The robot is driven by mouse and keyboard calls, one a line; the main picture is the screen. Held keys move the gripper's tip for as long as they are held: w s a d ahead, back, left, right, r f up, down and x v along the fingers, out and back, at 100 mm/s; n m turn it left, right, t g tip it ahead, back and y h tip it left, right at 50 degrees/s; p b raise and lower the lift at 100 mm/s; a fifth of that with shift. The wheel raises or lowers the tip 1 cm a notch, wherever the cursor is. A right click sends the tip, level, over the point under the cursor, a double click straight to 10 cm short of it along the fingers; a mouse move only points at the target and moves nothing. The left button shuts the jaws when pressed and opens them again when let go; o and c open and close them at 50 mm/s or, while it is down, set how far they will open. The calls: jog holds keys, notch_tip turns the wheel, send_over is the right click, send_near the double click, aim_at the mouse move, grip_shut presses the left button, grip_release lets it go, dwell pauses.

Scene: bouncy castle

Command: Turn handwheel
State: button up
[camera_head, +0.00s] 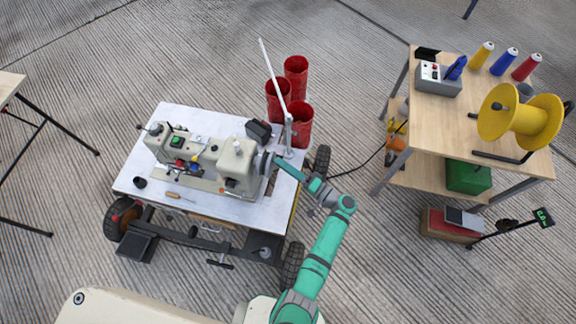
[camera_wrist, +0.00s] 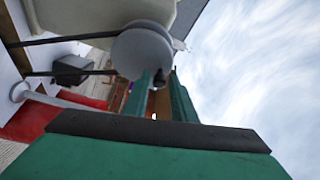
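The sewing machine (camera_head: 205,160) stands on a white-topped wheeled cart. Its grey round handwheel (camera_head: 265,163) is at the right end, partly hidden by my gripper. In the wrist view the handwheel (camera_wrist: 142,50) is a pale disc just beyond the fingertips, with a small dark knob (camera_wrist: 160,78) near its lower edge. My gripper (camera_head: 277,161) reaches the handwheel from the right. In the wrist view my gripper (camera_wrist: 162,84) has its two green fingers apart, and the knob appears between their tips. I cannot tell whether a finger touches it.
The white cart top (camera_head: 150,190) holds a screwdriver (camera_head: 180,197) and a black box (camera_head: 258,131). Red bins (camera_head: 298,124) and a white pole (camera_head: 272,75) stand behind my gripper. A wooden table (camera_head: 430,125) with a yellow spool (camera_head: 525,119) is at right.

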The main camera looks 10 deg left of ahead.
jog(key=shift+o, duration=0.5)
jog(key=shift+d, duration=0.15)
jog(key=v, duration=1)
jog(key=shift+s+d, duration=0.2)
jog(key=shift+d, duration=0.05)
